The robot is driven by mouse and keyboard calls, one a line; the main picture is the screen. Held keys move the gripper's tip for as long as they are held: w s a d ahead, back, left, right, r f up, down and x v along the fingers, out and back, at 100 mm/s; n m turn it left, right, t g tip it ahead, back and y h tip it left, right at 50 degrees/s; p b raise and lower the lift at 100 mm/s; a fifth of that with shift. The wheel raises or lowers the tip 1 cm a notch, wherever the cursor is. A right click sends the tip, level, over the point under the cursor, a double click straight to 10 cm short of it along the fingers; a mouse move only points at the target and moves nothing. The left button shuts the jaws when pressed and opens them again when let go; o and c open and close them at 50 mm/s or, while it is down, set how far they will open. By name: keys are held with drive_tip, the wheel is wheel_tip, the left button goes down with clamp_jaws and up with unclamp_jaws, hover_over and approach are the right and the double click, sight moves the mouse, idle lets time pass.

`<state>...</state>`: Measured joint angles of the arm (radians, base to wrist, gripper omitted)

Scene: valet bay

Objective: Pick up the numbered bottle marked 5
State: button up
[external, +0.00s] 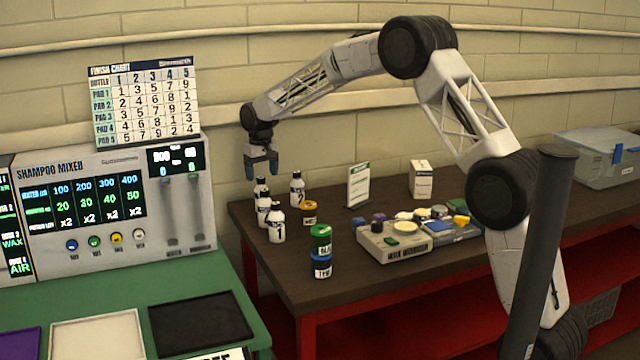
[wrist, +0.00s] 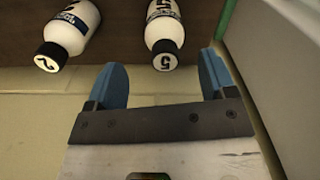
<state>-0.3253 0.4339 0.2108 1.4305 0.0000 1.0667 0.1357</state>
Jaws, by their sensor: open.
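In the wrist view the white bottle marked 5 (wrist: 165,28), with a 5 on its black cap, stands just beyond my gripper (wrist: 163,72), roughly centred between the blue fingertips. The fingers are open and empty. The bottle marked 2 (wrist: 72,25) is to its left, outside the fingers. In the external view my gripper (external: 261,170) points down just above the rearmost left bottle (external: 261,187), whose number I cannot read there. The bottle marked 2 (external: 297,190) is to its right, and the bottle marked 1 (external: 277,226) stands in front.
Another bottle (external: 263,208) stands close by. A brown-and-yellow jar (external: 309,212) and stacked green and blue containers (external: 321,250) are on the dark table (external: 380,284). The shampoo mixer (external: 110,205) is to the left. The wall is close behind.

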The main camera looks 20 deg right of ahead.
sight(258, 188)
drive_tip(key=shift+s+a+f, duration=0.1)
drive_tip(key=shift+a+f, duration=0.05)
drive_tip(key=shift+f, duration=1.15)
drive_tip(key=shift+s+a+f, duration=0.1)
drive_tip(key=shift+f, duration=1.2)
drive_tip(key=c, duration=1.1)
drive_tip(key=shift+o, duration=0.2)
drive_tip(key=shift+r, duration=0.2)
drive_tip(key=shift+r, duration=4.85)
